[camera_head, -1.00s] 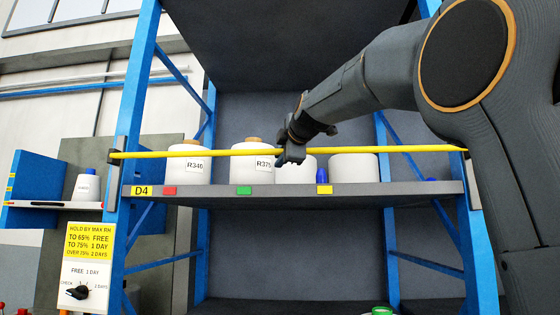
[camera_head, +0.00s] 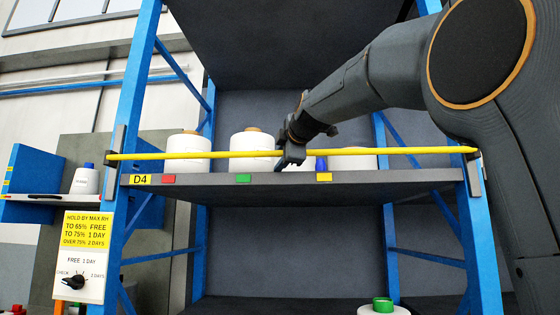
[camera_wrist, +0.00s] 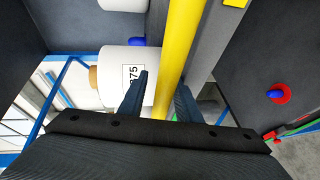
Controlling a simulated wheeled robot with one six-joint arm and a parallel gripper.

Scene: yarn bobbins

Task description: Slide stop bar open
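The yellow stop bar (camera_head: 410,151) runs level across the front of the bobbin shelf, a little above the shelf edge. Its ends lie at the blue uprights, by dark brackets (camera_head: 475,173). My gripper (camera_head: 291,156) is at the bar near mid-length. In the wrist view the bar (camera_wrist: 183,40) passes between the two fingers of my gripper (camera_wrist: 163,92). The fingers stand apart, with a visible gap between the left finger and the bar. Contact on the right side is hard to tell.
White bobbins (camera_head: 250,142) stand on the shelf (camera_head: 400,177) behind the bar; one (camera_wrist: 112,80) is close to the left finger. A blue-tipped item (camera_head: 321,163) stands among them. Blue uprights (camera_head: 134,90) flank the shelf. A sign with a dial (camera_head: 83,275) hangs at left.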

